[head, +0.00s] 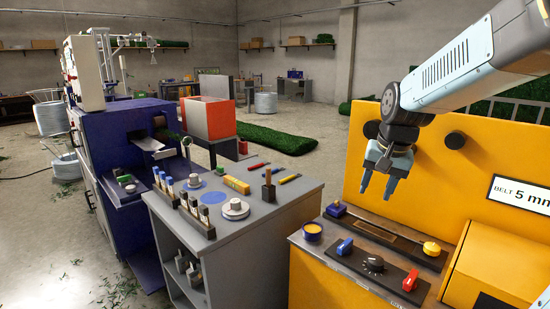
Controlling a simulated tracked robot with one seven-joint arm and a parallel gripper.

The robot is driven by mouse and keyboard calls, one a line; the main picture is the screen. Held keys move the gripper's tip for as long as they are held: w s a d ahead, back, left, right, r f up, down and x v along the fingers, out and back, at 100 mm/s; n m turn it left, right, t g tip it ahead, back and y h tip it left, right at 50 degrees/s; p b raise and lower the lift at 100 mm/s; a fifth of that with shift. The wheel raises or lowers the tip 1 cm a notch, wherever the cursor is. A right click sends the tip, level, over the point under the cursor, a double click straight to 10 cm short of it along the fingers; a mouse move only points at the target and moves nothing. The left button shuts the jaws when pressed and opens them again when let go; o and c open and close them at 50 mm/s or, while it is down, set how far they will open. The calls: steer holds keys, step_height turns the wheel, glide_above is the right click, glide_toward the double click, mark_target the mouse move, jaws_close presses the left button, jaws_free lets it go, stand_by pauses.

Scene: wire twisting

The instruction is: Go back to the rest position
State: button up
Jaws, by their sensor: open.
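My gripper (379,187) hangs at the right of the head view, pointing down, with its two fingers apart and nothing between them. It is in the air above the control ledge of the yellow machine (400,150) and in front of the machine's upright panel. My arm comes in from the upper right. On the ledge below are a blue switch (345,246), a black dial (375,263), a red switch (410,280) and a yellow knob (431,248).
A grey bench (290,205) stands left of the yellow machine, with tools, bottles and round pieces on it. Open floor (60,235) lies at the far left, with green scraps.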

steer(key=s+r+n+t, duration=0.2)
steer(key=s+r+n, duration=0.1)
steer(key=s, duration=1.3)
steer(key=shift+a+n+t+h, duration=0.2)
steer(key=shift+n+t+h, duration=0.2)
steer(key=shift+n, duration=0.3)
steer(key=shift+r, duration=0.1)
